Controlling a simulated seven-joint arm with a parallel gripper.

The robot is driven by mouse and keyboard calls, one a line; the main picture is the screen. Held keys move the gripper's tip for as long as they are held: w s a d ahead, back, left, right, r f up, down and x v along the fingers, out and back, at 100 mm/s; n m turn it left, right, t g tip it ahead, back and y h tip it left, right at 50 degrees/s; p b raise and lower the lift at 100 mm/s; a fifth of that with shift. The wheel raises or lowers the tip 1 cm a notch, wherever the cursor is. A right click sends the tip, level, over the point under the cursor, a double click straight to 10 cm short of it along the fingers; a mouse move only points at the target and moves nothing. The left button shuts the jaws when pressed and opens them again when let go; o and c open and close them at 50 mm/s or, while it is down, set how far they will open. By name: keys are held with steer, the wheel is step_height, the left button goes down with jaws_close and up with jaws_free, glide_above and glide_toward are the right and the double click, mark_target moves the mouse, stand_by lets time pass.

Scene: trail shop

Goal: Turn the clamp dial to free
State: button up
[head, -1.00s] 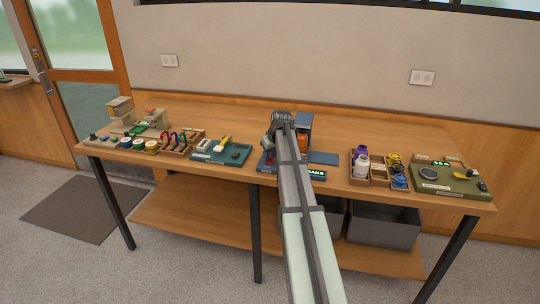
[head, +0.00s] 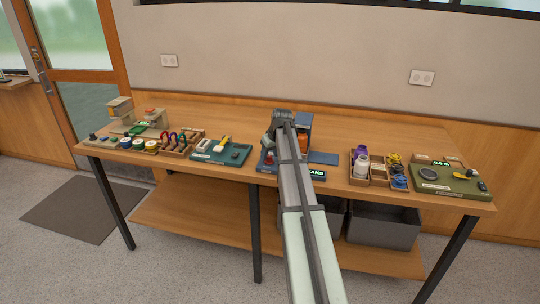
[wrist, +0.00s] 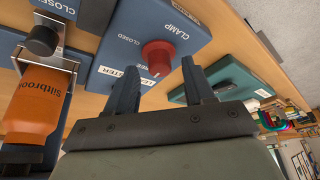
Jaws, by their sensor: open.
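The red clamp dial (wrist: 157,57) stands on a blue panel (wrist: 190,25) in the wrist view. The words CLAMP and CLOSED are printed by it, and a label partly hidden by my finger seems to read FREE. My gripper (wrist: 161,75) is open, with its two dark fingers on either side of the space just in front of the dial. The dial is not gripped; I cannot tell whether a finger touches it.
An orange bottle (wrist: 35,103) labelled Siltbrook sits under a metal fitting at the left of the wrist view. A teal tray (head: 222,153) lies left of the station on the bench. Compartment boxes (head: 378,182) and a green board (head: 445,187) are at the right.

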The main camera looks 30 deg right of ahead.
steer(key=v, duration=1.3)
steer(key=s+a+f+g, duration=0.1)
steer(key=s+a+f, duration=0.2)
steer(key=a+f, duration=0.55)
steer(key=s+a+f+g, duration=0.1)
steer(key=s+a+f, duration=0.2)
steer(key=a+f, duration=0.6)
steer(key=s+a+f+g, duration=0.1)
steer(key=s+a+f, duration=0.2)
steer(key=a+f, duration=0.6)
steer(key=s+a+f+g, duration=0.1)
steer(key=s+a+f, duration=0.3)
steer(key=s+f, duration=0.3)
steer(key=s+a+f, duration=0.5)
steer(key=s+f, duration=0.2)
steer(key=f, duration=0.1)
steer(key=s+f+g, duration=0.3)
steer(key=s+f, duration=0.6)
steer(key=s, duration=0.5)
steer(key=s+f+g, duration=0.4)
steer(key=s+f, duration=0.6)
steer(key=s, duration=0.4)
steer(key=shift+s+d+f, duration=0.2)
steer(key=shift+s+f, duration=0.15)
